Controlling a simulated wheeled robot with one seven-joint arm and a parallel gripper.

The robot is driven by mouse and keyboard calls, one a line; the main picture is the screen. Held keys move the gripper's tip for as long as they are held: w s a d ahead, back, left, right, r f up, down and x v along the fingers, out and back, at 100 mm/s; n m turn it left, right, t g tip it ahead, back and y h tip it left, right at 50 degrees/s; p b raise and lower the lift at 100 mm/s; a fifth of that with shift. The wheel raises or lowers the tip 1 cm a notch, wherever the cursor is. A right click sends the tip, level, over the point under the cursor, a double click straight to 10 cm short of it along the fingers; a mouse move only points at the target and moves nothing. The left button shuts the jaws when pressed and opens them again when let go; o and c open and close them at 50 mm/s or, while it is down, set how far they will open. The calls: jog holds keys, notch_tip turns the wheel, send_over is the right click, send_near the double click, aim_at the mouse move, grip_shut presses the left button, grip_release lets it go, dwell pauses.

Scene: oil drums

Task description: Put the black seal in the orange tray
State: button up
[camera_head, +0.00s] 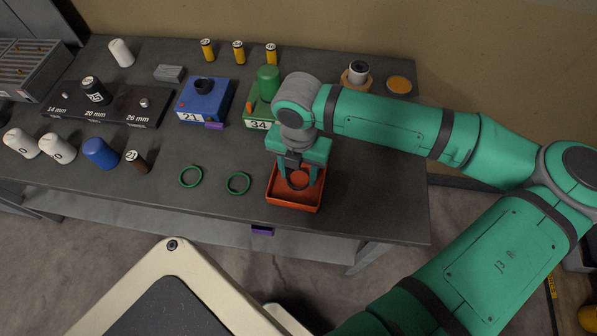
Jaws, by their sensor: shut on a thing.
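The orange tray (295,204) is a small square tray near the front edge of the grey workbench, right of centre in the head view. The black seal (299,187) is a dark ring seen inside the tray's outline, between my gripper's fingers. My gripper (298,182) points down over the tray, shut on the black seal. I cannot tell whether the seal touches the tray floor. The fingers and wrist hide part of the tray's back.
Two green rings (191,176) (238,183) lie left of the tray. Behind it stand a green block marked 34 (258,117) and a blue block marked 21 (200,108). The bench's right front area is clear; my arm spans the right side.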

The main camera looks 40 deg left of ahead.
jog(key=shift+f, duration=0.4)
jog(key=o, duration=1)
jog(key=shift+f, duration=0.1)
notch_tip(320, 180, up, 12)
jog(key=shift+r, duration=0.15)
